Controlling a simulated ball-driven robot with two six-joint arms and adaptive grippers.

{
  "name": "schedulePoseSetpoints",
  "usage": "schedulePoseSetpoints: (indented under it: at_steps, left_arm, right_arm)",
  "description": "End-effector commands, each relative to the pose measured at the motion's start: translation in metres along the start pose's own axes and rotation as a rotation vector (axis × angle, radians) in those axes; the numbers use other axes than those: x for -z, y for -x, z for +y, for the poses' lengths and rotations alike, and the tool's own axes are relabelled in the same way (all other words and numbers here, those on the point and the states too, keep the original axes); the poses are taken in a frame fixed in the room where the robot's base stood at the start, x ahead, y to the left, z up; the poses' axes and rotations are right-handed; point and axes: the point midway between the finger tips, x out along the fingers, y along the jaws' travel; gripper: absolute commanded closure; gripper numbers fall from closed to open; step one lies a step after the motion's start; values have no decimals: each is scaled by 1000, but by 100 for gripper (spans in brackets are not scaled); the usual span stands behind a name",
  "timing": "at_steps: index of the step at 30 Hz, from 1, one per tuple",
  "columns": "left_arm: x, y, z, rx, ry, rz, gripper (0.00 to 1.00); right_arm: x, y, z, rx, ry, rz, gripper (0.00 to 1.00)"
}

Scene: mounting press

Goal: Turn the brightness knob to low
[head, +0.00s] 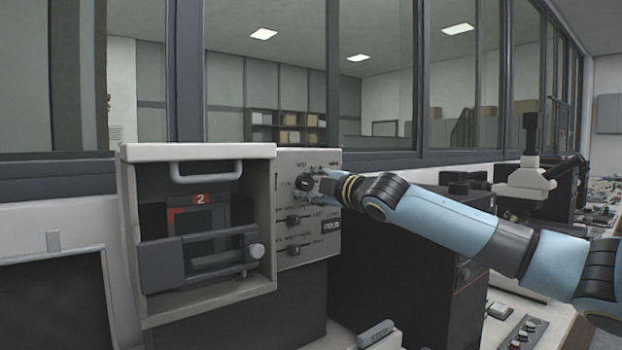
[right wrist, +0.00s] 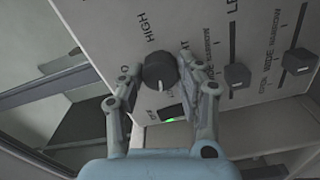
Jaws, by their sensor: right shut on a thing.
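The dark round brightness knob (head: 305,183) is at the upper left of the press's light control panel. In the right wrist view the knob (right wrist: 159,69) has a pale pointer mark on its lower side, towards me, away from the word HIGH above it. My right gripper (head: 316,185) reaches the panel from the right. In the right wrist view its fingers (right wrist: 158,62) stand on either side of the knob, shut on it. The lettering at the pointer's end is partly hidden. My left gripper is in neither view.
The press's open-fronted housing (head: 130,235), with a handle and a red 2 label, is left of the panel. A microscope (head: 527,175) stands on the right bench.

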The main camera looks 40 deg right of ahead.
Motion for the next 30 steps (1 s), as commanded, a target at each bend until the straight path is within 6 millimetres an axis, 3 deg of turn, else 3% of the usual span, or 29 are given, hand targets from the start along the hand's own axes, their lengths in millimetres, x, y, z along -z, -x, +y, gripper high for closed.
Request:
schedulePoseSetpoints:
  at_steps: [22, 23, 27, 30]
  left_arm:
    - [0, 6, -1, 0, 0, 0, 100]
    - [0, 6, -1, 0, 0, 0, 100]
    - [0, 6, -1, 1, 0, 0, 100]
    - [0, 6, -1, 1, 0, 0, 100]
  right_arm:
    - [0, 0, -1, 1, 86, 0, 96]
    - [0, 0, -2, 2, 86, 0, 62]
    - [0, 0, -1, 1, 86, 0, 43]
    - [0, 0, -1, 1, 86, 0, 41]
